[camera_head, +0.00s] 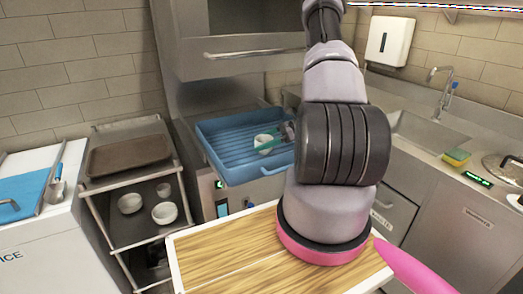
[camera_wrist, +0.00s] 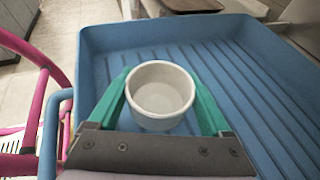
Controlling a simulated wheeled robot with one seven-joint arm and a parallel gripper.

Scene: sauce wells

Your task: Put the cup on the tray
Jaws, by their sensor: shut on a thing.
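A small white cup (camera_head: 263,142) is at the blue ridged tray (camera_head: 228,174), inside its outline as seen in the head view. In the wrist view the cup (camera_wrist: 160,92) is upright, looks empty inside, and sits between the two green fingers of my gripper (camera_wrist: 160,84). My gripper is shut on the cup, one finger on each side. The blue tray (camera_wrist: 250,95) spreads out below and beyond the cup. I cannot tell whether the cup's base touches the tray floor. In the head view my arm hides the tray's right end and most of my gripper.
At left, a rack holds a brown tray (camera_head: 130,155) on top and several white cups or bowls (camera_head: 165,213) below. A wooden board (camera_head: 225,262) lies in front. A steel cabinet (camera_head: 240,40) hangs above the blue tray. A sink (camera_head: 430,131) is at right.

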